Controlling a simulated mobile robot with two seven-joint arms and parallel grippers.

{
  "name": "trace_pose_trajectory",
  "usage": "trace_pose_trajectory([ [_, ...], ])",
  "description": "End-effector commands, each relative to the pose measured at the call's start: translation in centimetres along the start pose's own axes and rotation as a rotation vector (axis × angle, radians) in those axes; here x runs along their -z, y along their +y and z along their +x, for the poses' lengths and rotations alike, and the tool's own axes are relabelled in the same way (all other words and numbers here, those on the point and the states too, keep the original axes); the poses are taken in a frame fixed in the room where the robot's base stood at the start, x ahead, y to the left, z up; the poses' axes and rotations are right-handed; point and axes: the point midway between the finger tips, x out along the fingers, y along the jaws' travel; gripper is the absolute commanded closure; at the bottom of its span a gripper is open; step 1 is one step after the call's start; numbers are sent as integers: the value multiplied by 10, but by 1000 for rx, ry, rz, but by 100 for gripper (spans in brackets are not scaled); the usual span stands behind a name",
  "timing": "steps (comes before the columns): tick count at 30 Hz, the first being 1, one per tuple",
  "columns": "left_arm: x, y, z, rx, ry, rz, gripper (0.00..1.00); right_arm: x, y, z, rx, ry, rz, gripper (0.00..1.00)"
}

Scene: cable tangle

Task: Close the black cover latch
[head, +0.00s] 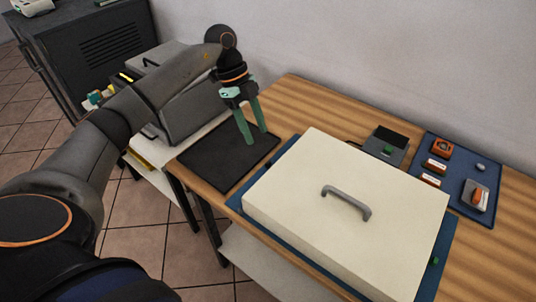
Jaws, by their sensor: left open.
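A large cream cover (310,180) with a grey handle (347,202) lies flat over a blue base (446,252) on the wooden table. I cannot make out a black latch for certain. A small dark part (354,145) shows at the cover's far edge, too small to identify. My left gripper (255,136) points down with its green fingers apart and nothing between them. It is over the black mat (205,165), left of the cover and apart from it. My right gripper is not in view.
A blue mat (455,153) at the back right holds orange and grey parts. A grey box with a dark top (386,143) stands beside it. A grey case (190,105) stands left of the table, near a dark cabinet (90,50).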

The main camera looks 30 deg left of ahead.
Motion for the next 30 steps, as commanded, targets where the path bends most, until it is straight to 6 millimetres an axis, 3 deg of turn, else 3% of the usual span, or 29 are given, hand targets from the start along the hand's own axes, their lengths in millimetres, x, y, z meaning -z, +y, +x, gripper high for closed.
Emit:
trace_pose_trajectory([
  [6, 1, 1, 48, -4, 3, 2, 50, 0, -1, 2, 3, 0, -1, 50],
  [12, 1, 0, 78, -1, 4, 2, 50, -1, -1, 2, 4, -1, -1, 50],
  [18, 1, 0, 90, 0, 3, 3, 50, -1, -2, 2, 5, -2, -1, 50],
  [26, 1, 0, 90, 1, 3, 3, 50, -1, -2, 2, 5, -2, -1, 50],
  [30, 1, 0, 90, 1, 3, 3, 66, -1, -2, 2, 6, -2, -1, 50],
])
